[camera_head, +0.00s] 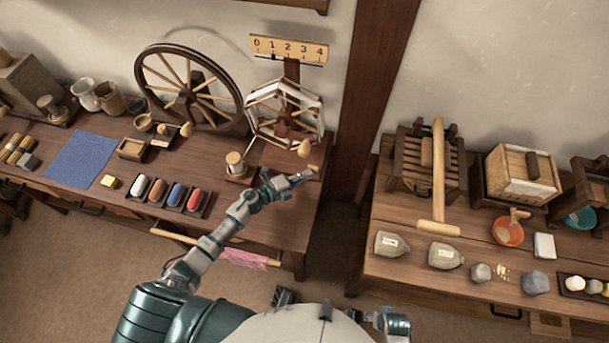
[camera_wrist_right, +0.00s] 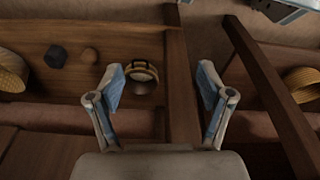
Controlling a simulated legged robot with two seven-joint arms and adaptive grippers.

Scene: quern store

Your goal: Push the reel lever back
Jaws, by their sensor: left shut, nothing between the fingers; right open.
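The reel (camera_head: 285,108) stands at the back right of the left bench, with white yarn wound around its frame. A number board (camera_head: 288,49) marked 0 to 4 is above it. A round wooden knob (camera_head: 304,148) shows at the reel's lower right. A small light wooden piece (camera_head: 314,168), perhaps the lever, is at the right of the reel's base. My left gripper (camera_head: 307,175) is shut and empty, right beside that piece; I cannot tell whether they touch. My right gripper (camera_wrist_right: 160,68) is open and empty in the right wrist view.
A spool (camera_head: 236,165) and a tray of coloured yarn rolls (camera_head: 168,195) lie left of my left gripper. A spoked wheel (camera_head: 190,88) stands behind. A dark post (camera_head: 372,95) and a gap separate the right bench (camera_head: 385,270). A banded round object (camera_wrist_right: 143,76) shows beyond my right fingers.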

